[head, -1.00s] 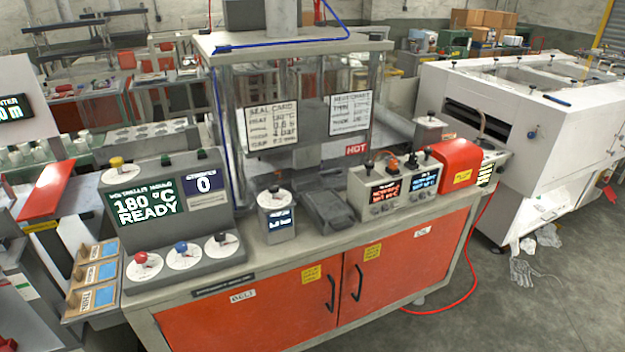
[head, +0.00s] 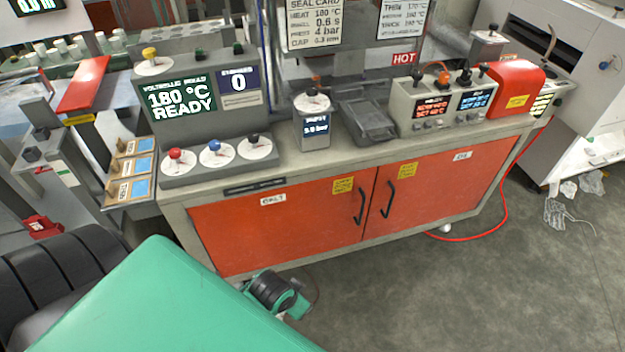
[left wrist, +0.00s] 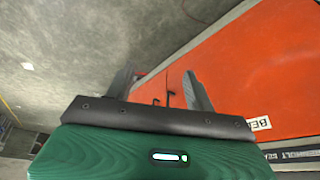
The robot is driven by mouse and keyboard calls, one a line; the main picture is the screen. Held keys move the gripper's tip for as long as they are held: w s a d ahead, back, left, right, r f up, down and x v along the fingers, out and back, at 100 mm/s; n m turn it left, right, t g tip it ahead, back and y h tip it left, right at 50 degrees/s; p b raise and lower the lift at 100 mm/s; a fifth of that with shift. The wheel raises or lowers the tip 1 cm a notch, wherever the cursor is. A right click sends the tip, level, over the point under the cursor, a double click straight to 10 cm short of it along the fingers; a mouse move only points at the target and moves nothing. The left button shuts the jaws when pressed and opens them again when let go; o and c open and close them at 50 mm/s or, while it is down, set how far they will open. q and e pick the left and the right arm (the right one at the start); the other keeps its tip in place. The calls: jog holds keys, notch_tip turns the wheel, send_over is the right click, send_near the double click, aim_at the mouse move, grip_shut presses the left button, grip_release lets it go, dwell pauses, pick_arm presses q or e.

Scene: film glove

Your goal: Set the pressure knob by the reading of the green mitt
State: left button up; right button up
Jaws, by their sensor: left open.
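The pressure knob (head: 312,99) is a dark knob on a white dial, on top of a small grey box on the bench. The box's display (head: 316,130) shows a small figure in bar, too blurred to read surely. I cannot pick out a green mitt. My left gripper shows in the left wrist view (left wrist: 160,90), its two grey fingers apart with nothing between them. It points along the orange cabinet front, well away from the knob. My green left arm fills the bottom of the head view. My right gripper is not in view.
A green screen (head: 180,98) reads 180 °C READY. Red, blue and black knobs (head: 215,149) sit below it. A seal card (head: 314,22) lists 180 °C, 0.6 s and 4 bar. A HOT label (head: 404,58) marks the press. Orange cabinet doors (head: 285,230) front the bench; clear floor lies before it.

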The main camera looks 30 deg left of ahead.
pick_arm(q)
jog(key=w+a+r+t, duration=0.3)
jog(key=w+r, duration=0.4)
jog(key=n+t+y, duration=0.2)
jog(key=n+t, duration=0.1)
jog(key=t, duration=0.8)
send_near(309, 91)
jog(key=w, duration=0.3)
jog(key=w+p, duration=0.1)
jog(key=w, duration=0.3)
jog(key=w+a, duration=0.1)
jog(key=w, duration=0.2)
jog(key=shift+w, duration=0.9)
jog(key=c, duration=1)
jog(key=shift+o, duration=0.2)
